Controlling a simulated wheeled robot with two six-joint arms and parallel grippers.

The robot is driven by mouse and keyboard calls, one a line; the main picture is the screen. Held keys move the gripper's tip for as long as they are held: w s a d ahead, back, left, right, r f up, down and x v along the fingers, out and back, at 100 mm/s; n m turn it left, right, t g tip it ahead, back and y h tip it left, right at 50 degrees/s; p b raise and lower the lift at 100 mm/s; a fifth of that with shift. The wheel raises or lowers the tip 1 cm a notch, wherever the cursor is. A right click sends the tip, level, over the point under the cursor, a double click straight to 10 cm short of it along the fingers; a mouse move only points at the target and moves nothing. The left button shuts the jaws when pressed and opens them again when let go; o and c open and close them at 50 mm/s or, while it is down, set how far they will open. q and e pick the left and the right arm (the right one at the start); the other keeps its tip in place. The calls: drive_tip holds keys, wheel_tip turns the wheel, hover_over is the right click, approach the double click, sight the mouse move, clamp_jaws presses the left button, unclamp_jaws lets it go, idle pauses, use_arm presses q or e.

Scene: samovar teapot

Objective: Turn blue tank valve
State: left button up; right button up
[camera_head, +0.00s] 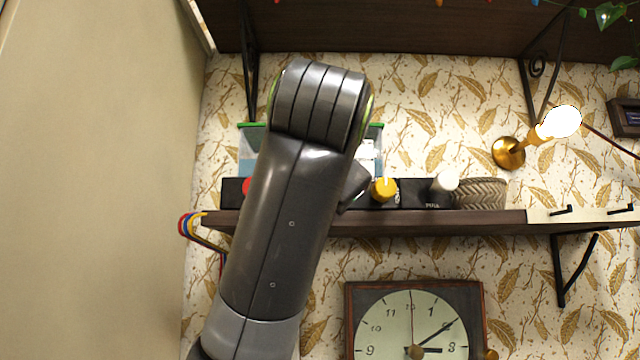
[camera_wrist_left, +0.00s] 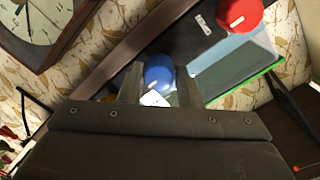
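The blue valve knob (camera_wrist_left: 158,72) shows in the left wrist view, round, on the dark valve panel (camera_wrist_left: 180,32). The two fingers of my left gripper (camera_wrist_left: 159,85) stand apart, one on each side of the knob. I cannot tell whether they touch or grip it. A white label (camera_wrist_left: 153,98) shows between the fingers. In the head view my left arm rises from below and hides the blue knob and my left gripper. My right gripper is in neither view.
A red knob (camera_wrist_left: 240,14) and a yellow knob (camera_head: 384,189) flank the hidden spot, with a white knob (camera_head: 445,182) further right. The panel sits on a wooden shelf (camera_head: 440,222) above a clock (camera_head: 412,325). A woven basket (camera_head: 482,192) and a lit lamp (camera_head: 560,122) are to the right.

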use_arm(q)
drive_tip(key=o, duration=0.4)
drive_tip(key=shift+w, duration=0.1)
drive_tip(key=shift+c, duration=0.2)
drive_tip(key=s+r+b, duration=0.1)
drive_tip(key=s+b, duration=1.2)
drive_tip(key=s, duration=0.4)
drive_tip(key=shift+s+b, duration=0.25)
drive_tip(key=shift+b, duration=0.05)
drive_tip(key=shift+r, duration=0.1)
